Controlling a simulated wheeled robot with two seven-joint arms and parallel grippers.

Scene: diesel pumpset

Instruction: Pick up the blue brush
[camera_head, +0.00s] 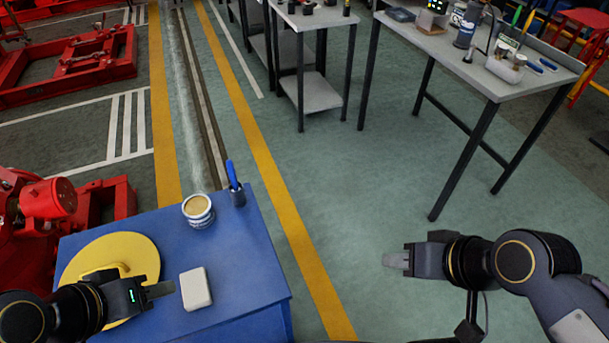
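A blue brush (232,174) stands upright, leaning slightly, in a small grey cup (238,197) at the far right corner of the blue cabinet top (235,262). Its lower end is hidden in the cup. My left gripper (160,290) is over the near part of the cabinet top, nearer to me than the brush and to its left. It is beside a pale box and apart from the brush. My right gripper (396,259) is over open floor, right of the cabinet and away from the brush. The fingers of both grippers overlap in this view, so their opening is unclear.
A round yellow lid (135,248) with a handle, a pale box (195,288) and an open tin (198,210) are on the cabinet. Red machinery (50,200) stands to the left. A grey workbench (490,75) with several items is at the upper right. Floor between is clear.

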